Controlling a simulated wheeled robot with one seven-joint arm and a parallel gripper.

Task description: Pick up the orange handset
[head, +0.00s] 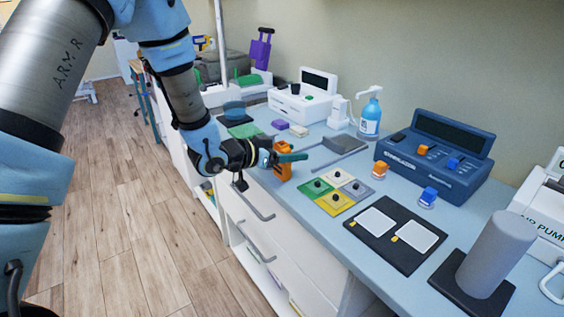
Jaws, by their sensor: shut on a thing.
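The orange handset (283,173) is between the jaws of my gripper (281,160), near the front edge of the blue-grey counter (323,220). My gripper is shut on it. Part of the handset is hidden behind a finger. I cannot tell whether the handset touches the counter or hangs just above it.
Coloured square pads (335,205) lie right of my gripper, with a black mat (369,252) beyond. A blue stimulator box (432,176), a blue pump bottle (370,121) and a white device (300,103) stand along the wall. A grey cylinder (495,254) stands at the right.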

